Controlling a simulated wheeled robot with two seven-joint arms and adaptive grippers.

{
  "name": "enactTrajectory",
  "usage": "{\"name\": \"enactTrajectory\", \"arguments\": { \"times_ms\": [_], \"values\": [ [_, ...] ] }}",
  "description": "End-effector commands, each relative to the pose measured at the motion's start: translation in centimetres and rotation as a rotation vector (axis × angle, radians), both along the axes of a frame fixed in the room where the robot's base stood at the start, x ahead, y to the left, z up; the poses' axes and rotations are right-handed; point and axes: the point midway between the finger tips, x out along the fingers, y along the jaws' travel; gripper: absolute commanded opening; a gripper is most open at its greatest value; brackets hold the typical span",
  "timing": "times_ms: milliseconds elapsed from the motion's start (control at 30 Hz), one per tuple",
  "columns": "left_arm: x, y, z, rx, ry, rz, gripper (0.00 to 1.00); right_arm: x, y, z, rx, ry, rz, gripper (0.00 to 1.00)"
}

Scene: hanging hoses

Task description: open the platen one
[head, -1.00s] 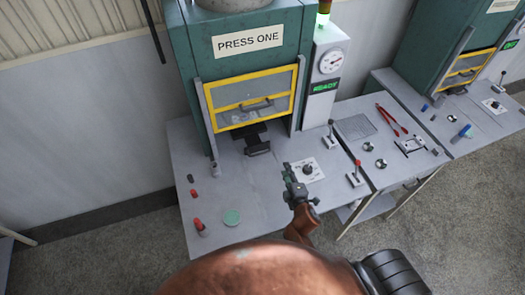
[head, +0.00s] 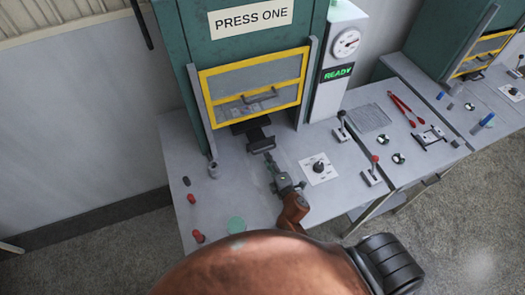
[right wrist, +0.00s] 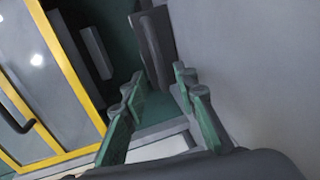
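Press one (head: 262,50) is a green press with a yellow-framed guard (head: 255,88), which is down in front of its opening. A dark handle-like block (head: 261,141) sticks out below the guard, low over the table; I take it for the platen's handle. My right gripper (head: 271,167) is just in front of this block, apart from it in the head view. In the right wrist view my right gripper (right wrist: 158,98) has its green-padded fingers spread with nothing between them, and a dark block (right wrist: 154,45) lies beyond the tips. My left gripper is not in view.
A black-knobbed lever (head: 342,125), a dial plate (head: 319,168) and a red-knobbed lever (head: 371,172) stand right of my gripper. The display (head: 338,72) reads READY. Red pieces (head: 198,236) and a green disc (head: 236,225) lie at left. A second press (head: 437,45) stands right.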

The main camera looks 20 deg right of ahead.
Motion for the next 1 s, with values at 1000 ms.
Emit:
{"name": "enactTrajectory", "arguments": {
  "times_ms": [1000],
  "values": [
    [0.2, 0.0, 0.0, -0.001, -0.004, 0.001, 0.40, 6.6, -1.4, -1.4, 0.001, 0.000, -0.019, 0.16]
  ]
}}
